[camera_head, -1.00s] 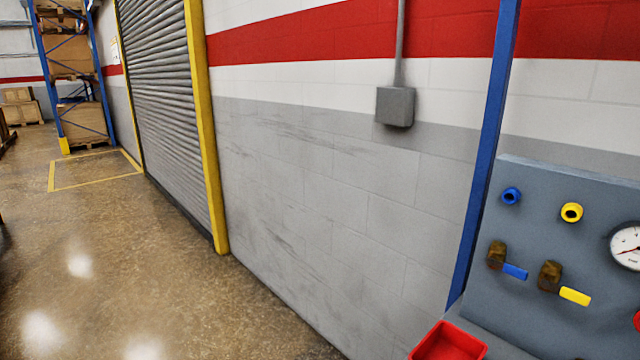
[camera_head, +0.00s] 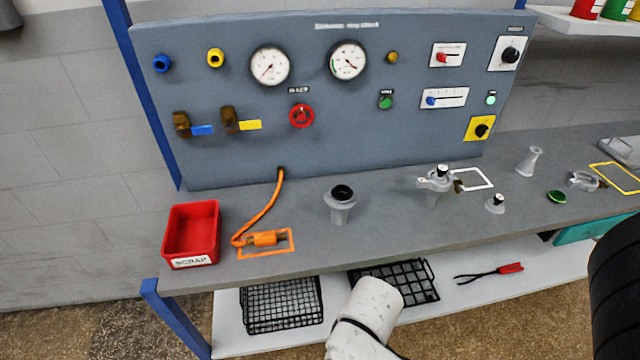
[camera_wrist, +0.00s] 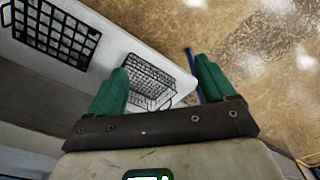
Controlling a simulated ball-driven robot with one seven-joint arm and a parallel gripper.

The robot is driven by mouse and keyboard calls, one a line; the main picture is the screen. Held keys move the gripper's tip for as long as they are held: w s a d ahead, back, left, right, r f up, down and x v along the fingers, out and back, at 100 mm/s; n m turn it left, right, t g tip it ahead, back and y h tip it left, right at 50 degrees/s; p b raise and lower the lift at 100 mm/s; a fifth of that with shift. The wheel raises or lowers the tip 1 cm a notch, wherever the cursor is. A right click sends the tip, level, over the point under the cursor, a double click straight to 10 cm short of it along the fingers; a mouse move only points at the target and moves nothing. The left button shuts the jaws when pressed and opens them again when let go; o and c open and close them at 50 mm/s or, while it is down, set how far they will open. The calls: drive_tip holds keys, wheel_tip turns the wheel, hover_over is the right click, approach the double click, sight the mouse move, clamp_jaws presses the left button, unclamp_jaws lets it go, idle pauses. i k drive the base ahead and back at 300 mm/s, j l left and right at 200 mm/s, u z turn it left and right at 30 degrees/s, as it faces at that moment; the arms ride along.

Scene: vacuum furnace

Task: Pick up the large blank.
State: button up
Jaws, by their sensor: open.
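I cannot pick out the large blank with certainty in either view. In the head view the grey bench (camera_head: 400,221) holds several small metal fittings. They include an upright flanged port with a dark mouth (camera_head: 341,203), a valve-like fitting (camera_head: 438,183), a small knobbed piece (camera_head: 495,203), a flared tube (camera_head: 529,161) and a ring-shaped clamp (camera_head: 583,181). My gripper (camera_wrist: 161,64) shows in the wrist view with its two green fingers spread and nothing between them. It points over the lower shelf's edge and the floor, away from the bench-top fittings.
A red scrap bin (camera_head: 192,228) and an orange hose fitting (camera_head: 265,238) are at the bench's left. A gauge panel (camera_head: 330,140) stands behind. Wire baskets (camera_head: 282,305) and red-handled tongs (camera_head: 490,273) lie on the lower shelf (camera_head: 450,296). A green ring (camera_head: 557,196) lies at right.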

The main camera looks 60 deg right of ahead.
sight(495, 205)
drive_tip(key=k+l+z, duration=0.1)
drive_tip(key=z, duration=1.2)
drive_tip(key=j+z, duration=0.15)
drive_tip(key=z, duration=0.55)
